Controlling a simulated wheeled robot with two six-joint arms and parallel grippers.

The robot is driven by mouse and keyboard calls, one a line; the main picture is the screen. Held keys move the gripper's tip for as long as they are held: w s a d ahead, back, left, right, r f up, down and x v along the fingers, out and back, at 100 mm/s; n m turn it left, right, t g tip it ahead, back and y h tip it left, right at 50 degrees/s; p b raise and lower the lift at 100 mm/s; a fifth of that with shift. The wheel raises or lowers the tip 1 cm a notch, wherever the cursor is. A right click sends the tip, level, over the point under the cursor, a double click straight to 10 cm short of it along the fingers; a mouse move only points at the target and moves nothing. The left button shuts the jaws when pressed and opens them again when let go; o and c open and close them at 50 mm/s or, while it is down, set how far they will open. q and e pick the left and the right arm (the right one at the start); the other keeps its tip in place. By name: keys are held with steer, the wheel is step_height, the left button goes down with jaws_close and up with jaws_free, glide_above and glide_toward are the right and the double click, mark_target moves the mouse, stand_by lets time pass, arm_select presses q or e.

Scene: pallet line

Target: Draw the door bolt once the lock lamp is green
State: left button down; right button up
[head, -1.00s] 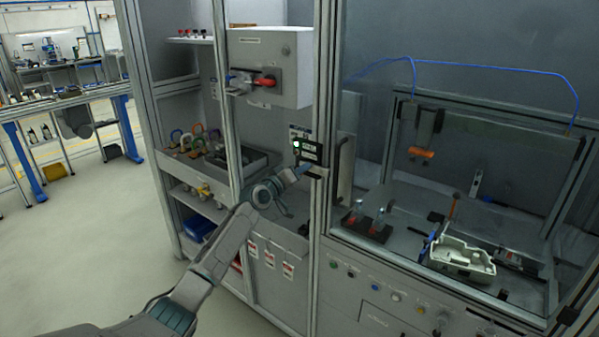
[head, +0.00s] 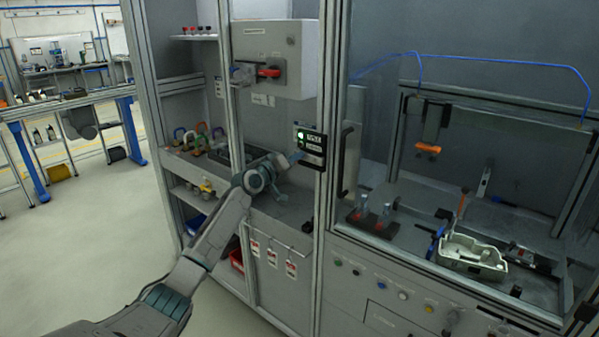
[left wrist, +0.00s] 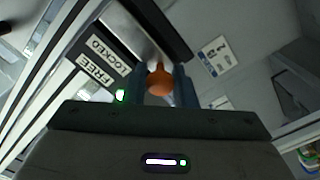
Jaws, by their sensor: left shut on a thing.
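The lock box (head: 311,148) is a small dark unit with white labels on the cabinet post left of the glazed door. Its lamp (head: 300,134) is lit green; a green light (left wrist: 120,95) also shows in the left wrist view. My left gripper (head: 296,158) is at the box's lower left. In the left wrist view its fingers are shut on the orange bolt knob (left wrist: 160,82), at the end of a metal bar. Labels reading LOCKED (left wrist: 110,52) and FREE (left wrist: 95,68) are beside it. The gripper partly hides the bolt in the head view. My right gripper is not in view.
The door's dark handle (head: 346,150) is right of the lock box. A grey switch box (head: 272,58) with a red rotary handle hangs above my left arm. Coloured padlocks (head: 196,137) stand on a shelf at left. Red-and-white tags (head: 272,258) hang below the arm.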

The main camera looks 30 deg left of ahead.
arm_select(q)
steer(key=shift+r, duration=0.15)
steer(key=c, duration=1.6)
jaws_free()
steer(key=shift+a, duration=0.1)
steer(key=shift+o, duration=0.3)
steer(key=shift+a, duration=0.2)
steer(key=shift+d, duration=0.1)
steer(key=s+b, duration=0.1)
steer(key=s, duration=0.9)
steer(key=shift+s+a+b, duration=0.4)
